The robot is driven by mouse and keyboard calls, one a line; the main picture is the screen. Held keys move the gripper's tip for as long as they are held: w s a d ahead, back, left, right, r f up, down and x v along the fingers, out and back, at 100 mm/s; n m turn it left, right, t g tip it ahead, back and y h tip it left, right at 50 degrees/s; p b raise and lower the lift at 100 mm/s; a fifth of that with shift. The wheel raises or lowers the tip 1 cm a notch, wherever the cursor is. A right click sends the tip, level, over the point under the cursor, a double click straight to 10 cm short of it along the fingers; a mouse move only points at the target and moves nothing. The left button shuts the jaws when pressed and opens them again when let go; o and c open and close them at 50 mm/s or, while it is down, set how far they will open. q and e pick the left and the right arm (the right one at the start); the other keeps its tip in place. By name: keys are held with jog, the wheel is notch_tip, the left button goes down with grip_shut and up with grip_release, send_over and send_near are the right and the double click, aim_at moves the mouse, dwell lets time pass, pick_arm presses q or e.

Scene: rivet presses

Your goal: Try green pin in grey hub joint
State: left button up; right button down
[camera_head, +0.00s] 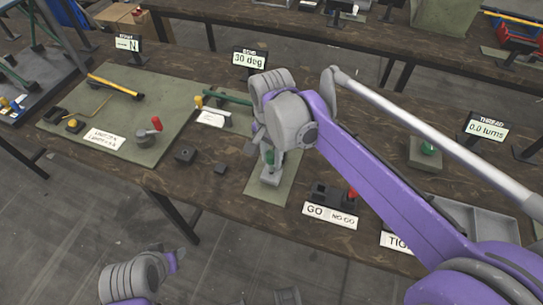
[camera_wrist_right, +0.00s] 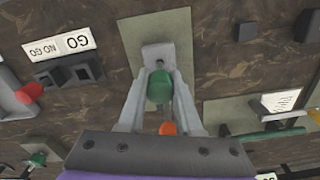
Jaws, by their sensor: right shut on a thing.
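The green pin (camera_wrist_right: 160,88) is held between the two fingers of my right gripper (camera_wrist_right: 160,82) in the right wrist view. An orange part shows behind it, nearer the palm. The grey hub joint (camera_wrist_right: 156,52) lies just past the fingertips on a green mat; it also shows in the head view (camera_head: 270,178) below the right gripper (camera_head: 271,160). The pin's lower end is close to the hub, but I cannot tell whether it is inside. My left arm's end (camera_head: 172,262) shows at the bottom left, away from the table, its fingers unclear.
A GO / NO GO block (camera_head: 328,193) with a red-topped piece stands right of the hub. Small dark blocks (camera_head: 185,155) lie to the left. A sign reading 30 deg (camera_head: 249,60) stands behind. A grey tray (camera_head: 470,218) is at the right.

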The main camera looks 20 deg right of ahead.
pick_arm(q)
jog(key=shift+f, duration=0.2)
pick_arm(e)
jog(key=shift+f, duration=0.45)
pick_arm(q)
jog(key=shift+r, duration=0.15)
pick_arm(e)
jog(key=shift+r, duration=0.15)
dwell(0.8)
jog(key=shift+r+p, duration=2)
jog(key=shift+r, duration=0.95)
pick_arm(q)
jog(key=r, duration=0.2)
jog(key=w+r, duration=0.1)
jog(key=r, duration=0.1)
jog(key=shift+r, duration=0.4)
